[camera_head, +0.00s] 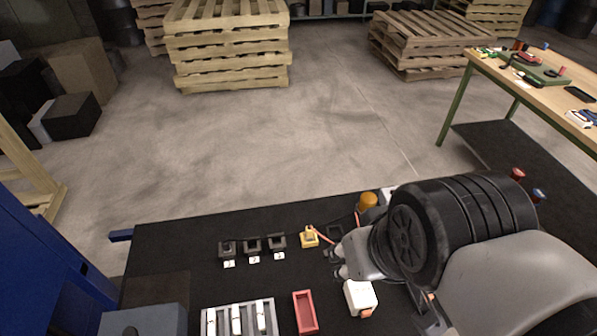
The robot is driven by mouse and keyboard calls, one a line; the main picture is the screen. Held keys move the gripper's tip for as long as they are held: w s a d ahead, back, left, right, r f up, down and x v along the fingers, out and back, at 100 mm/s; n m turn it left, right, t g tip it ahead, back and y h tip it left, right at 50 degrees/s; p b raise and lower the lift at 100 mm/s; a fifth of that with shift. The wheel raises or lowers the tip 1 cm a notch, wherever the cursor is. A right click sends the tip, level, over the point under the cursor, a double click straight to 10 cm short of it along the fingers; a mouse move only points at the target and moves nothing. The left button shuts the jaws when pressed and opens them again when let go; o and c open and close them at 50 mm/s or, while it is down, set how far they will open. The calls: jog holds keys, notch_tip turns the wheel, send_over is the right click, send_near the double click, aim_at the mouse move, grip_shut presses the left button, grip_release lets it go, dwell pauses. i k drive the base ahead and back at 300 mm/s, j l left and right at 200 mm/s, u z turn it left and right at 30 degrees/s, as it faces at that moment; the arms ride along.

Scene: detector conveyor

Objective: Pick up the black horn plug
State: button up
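Three small black parts stand in a row on the dark work surface, each with a white numbered label in front: a left one (228,248), a middle one (252,246) and a right one (277,243). I cannot tell from this view which black part is the horn plug. My gripper (338,262) is low over the surface, to the right of the row and apart from it. Its fingers are small and partly hidden by my arm, so its opening is unclear. A dark square part (335,231) lies just beyond the gripper.
A yellow block (309,237) with an orange wire sits between the row and my gripper. A red tray (305,312), a grey rack with white cylinders (236,319) and a white box (360,297) stand nearer. An amber dome (368,200) stands at the far edge.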

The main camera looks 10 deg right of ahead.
aim_at(226, 245)
jog(key=j+u, duration=0.2)
jog(key=j, duration=0.4)
jog(key=i+j+u, duration=0.2)
jog(key=j, duration=0.45)
jog(key=k, duration=0.1)
